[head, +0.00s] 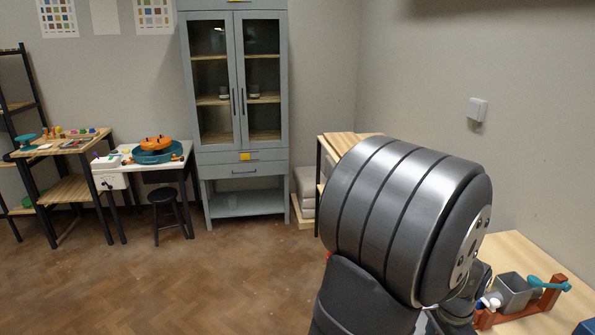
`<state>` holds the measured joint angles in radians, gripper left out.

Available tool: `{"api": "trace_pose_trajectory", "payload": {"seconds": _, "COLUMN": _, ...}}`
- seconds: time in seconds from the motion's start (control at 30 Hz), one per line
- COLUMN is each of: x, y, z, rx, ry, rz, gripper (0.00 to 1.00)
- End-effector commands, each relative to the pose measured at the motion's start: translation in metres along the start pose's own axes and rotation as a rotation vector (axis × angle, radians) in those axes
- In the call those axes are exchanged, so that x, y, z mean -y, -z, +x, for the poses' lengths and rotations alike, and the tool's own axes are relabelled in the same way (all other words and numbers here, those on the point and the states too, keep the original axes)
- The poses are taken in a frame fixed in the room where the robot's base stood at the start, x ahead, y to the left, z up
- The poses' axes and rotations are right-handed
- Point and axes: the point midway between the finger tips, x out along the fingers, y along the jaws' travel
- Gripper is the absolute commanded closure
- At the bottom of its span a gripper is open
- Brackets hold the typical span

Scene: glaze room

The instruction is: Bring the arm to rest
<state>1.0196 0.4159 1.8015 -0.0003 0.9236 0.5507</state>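My arm (400,225) fills the right of the head view, with a large grey metal joint in front. My gripper does not show; it is out of the frame or hidden behind the arm's links. Nothing held can be seen.
A wooden bench (512,250) at lower right, close to my arm, bears a grey square container (512,293) and a teal-handled tool (548,284). A tall grey cabinet (240,160) stands at the back wall, with a black stool (168,205) to its left. The herringbone floor (200,290) is clear.

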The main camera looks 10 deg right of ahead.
Motion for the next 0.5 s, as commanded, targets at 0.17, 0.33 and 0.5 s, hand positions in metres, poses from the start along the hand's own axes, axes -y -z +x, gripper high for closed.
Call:
{"api": "trace_pose_trajectory", "payload": {"seconds": 0.17, "x": 0.0, "y": 0.001, "z": -0.009, "rx": -0.006, "ry": 0.004, "rz": 0.001, "gripper": 0.43}}
{"api": "trace_pose_trajectory", "payload": {"seconds": 0.33, "x": -0.001, "y": 0.001, "z": -0.043, "rx": -0.005, "ry": 0.003, "rz": 0.001, "gripper": 0.43}}
{"api": "trace_pose_trajectory", "payload": {"seconds": 0.5, "x": -0.001, "y": 0.001, "z": -0.075, "rx": -0.004, "ry": 0.003, "rz": 0.001, "gripper": 0.43}}
